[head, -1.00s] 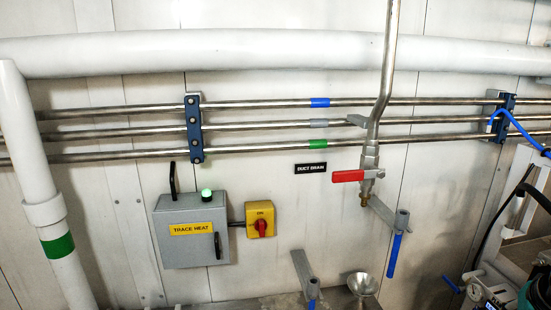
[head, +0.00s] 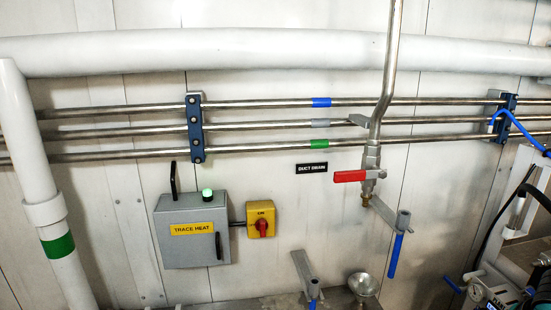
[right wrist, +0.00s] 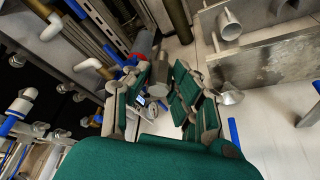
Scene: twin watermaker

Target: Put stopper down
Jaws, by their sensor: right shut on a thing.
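My right gripper (right wrist: 158,88), with green-padded fingers, shows in the right wrist view. It is shut on a grey, roughly cylindrical piece (right wrist: 159,72), which looks like the stopper. The fingers and dark green palm hide part of it. The stopper is hard to make out, and I cannot tell whether it touches anything beyond the fingers. My left gripper is not in view.
A metal funnel (head: 364,285) stands below the red-handled drain valve (head: 350,176); a funnel also shows right of the fingers (right wrist: 229,94). Blue-gripped brackets (head: 397,250) stick out nearby. A grey trace heat box (head: 191,232) and yellow switch (head: 261,219) are on the wall.

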